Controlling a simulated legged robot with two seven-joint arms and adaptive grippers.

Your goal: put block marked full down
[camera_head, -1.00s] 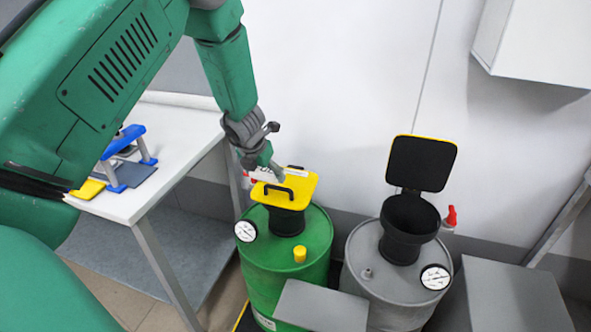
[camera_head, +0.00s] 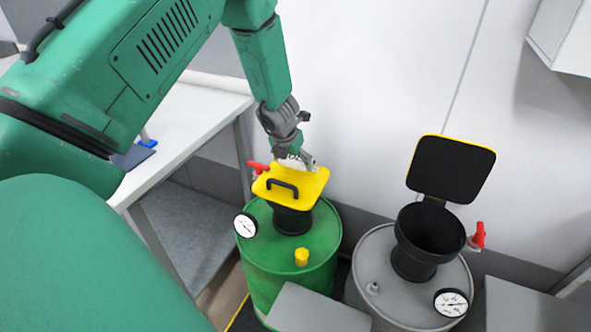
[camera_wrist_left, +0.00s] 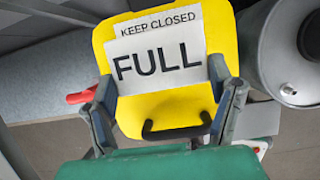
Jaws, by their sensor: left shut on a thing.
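My left gripper (camera_head: 300,158) is shut on the block marked full, a white plate (camera_wrist_left: 160,66) with black FULL lettering, seen between the fingers in the left wrist view. In the head view only a small part of it (camera_head: 291,161) shows at the far edge of the yellow lid (camera_head: 308,184). The lid is shut on the green drum's black funnel (camera_head: 292,221). A second white plate reading KEEP CLOSED (camera_wrist_left: 160,25) shows just behind the FULL plate. Whether the block touches the lid I cannot tell. My right gripper is not in view.
The green drum (camera_head: 270,259) has a red valve handle (camera_head: 258,167) and a dial. The grey drum (camera_head: 377,286) beside it has an open black funnel with its lid (camera_head: 450,168) raised. A white table (camera_head: 186,125) stands at left; the wall is close behind.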

